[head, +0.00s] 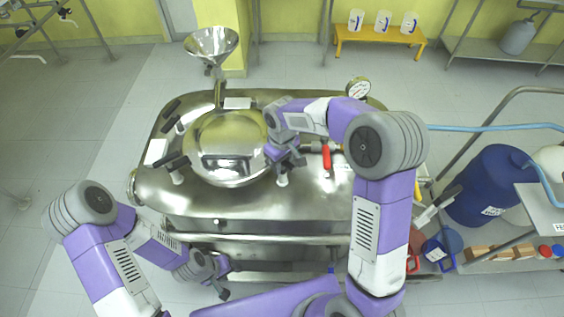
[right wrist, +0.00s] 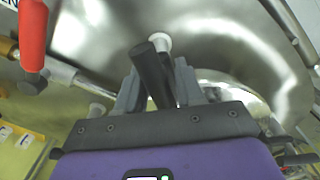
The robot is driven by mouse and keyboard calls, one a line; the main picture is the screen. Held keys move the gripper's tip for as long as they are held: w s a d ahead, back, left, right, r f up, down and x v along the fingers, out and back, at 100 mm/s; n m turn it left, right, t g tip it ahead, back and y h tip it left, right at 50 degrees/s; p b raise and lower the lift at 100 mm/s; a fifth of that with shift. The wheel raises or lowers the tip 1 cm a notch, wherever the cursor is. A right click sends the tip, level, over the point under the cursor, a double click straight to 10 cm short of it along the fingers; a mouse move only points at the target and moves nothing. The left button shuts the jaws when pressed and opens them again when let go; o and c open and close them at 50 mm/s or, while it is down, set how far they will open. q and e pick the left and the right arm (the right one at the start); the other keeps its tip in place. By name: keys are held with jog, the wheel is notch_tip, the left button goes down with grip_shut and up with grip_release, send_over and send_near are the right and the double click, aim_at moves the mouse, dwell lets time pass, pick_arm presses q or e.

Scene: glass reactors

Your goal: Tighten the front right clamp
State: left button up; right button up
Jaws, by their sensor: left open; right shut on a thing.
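The front right clamp shows in the head view as a pale post (head: 282,181) at the right front edge of the round lid (head: 235,122). My right gripper (head: 284,160) is over it and hides its handle there. In the right wrist view the clamp's black handle (right wrist: 152,76) stands between the grey fingers of my right gripper (right wrist: 158,88), which is shut on it. A white round end (right wrist: 159,42) shows beyond the handle. My left gripper (head: 222,280) is open and empty, low in front of the steel reactor (head: 300,205), apart from it.
Other black-handled clamps (head: 172,162) stand at the lid's left side. A red-handled valve (head: 326,157) is right of my right gripper; its red handle also shows in the right wrist view (right wrist: 33,35). A gauge (head: 358,88) and a funnel (head: 211,43) rise at the back.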

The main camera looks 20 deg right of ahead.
dwell(0.4)
jog(key=o, duration=0.8)
notch_tip(320, 180, up, 8)
jog(key=shift+f+p, duration=0.2)
jog(key=shift+p, duration=0.55)
